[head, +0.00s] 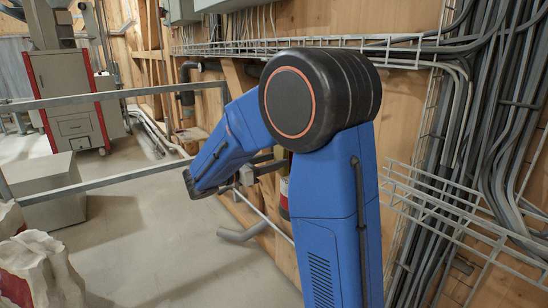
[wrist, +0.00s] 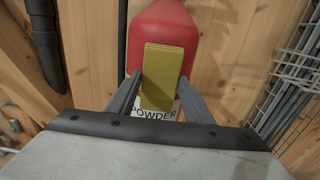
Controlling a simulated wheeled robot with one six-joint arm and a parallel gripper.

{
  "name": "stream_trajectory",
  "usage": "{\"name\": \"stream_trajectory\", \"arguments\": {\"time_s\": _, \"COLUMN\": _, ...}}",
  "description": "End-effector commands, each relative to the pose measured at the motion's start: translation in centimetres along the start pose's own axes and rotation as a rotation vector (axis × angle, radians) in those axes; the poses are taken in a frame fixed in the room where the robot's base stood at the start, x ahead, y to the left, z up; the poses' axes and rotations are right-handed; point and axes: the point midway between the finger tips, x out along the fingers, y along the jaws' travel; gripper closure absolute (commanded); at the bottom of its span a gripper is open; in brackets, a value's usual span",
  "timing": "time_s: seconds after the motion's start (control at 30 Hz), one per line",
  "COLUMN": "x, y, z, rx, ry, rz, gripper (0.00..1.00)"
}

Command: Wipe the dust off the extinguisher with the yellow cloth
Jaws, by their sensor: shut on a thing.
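The red extinguisher (wrist: 176,32) fills the upper middle of the wrist view, upright against the wooden wall, with a white label reading "POWDER" (wrist: 150,113) low on it. In the head view only a narrow strip of the extinguisher (head: 284,192) shows behind my blue arm. My gripper (wrist: 160,84) is shut on the yellow cloth (wrist: 165,62), which looks like a flat, stiff block between the two fingers. The cloth is in front of the extinguisher and covers its middle; I cannot tell whether they touch. I cannot make out dust on the visible red surface.
A wire cable tray with grey cables (wrist: 295,75) stands right of the extinguisher. A dark hose or pipe (wrist: 45,45) hangs at the left. In the head view a metal railing (head: 130,92) crosses the left side, with a red and grey cabinet (head: 72,98) behind it. Open floor lies left.

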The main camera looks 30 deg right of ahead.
Motion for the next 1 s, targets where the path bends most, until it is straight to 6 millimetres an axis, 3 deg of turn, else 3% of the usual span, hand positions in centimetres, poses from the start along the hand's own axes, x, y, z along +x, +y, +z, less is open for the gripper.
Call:
{"name": "stream_trajectory", "arguments": {"time_s": 0.23, "x": -0.1, "y": 0.0, "z": -1.7, "rx": -0.001, "ry": 0.000, "rz": 0.001, "gripper": 0.72}}
{"name": "stream_trajectory", "arguments": {"time_s": 0.6, "x": -0.3, "y": 0.1, "z": -1.8, "rx": 0.001, "ry": -0.001, "rz": 0.002, "gripper": 0.72}}
{"name": "stream_trajectory", "arguments": {"time_s": 1.0, "x": -3.4, "y": 0.1, "z": -1.8, "rx": 0.001, "ry": -0.001, "rz": 0.003, "gripper": 0.72}}
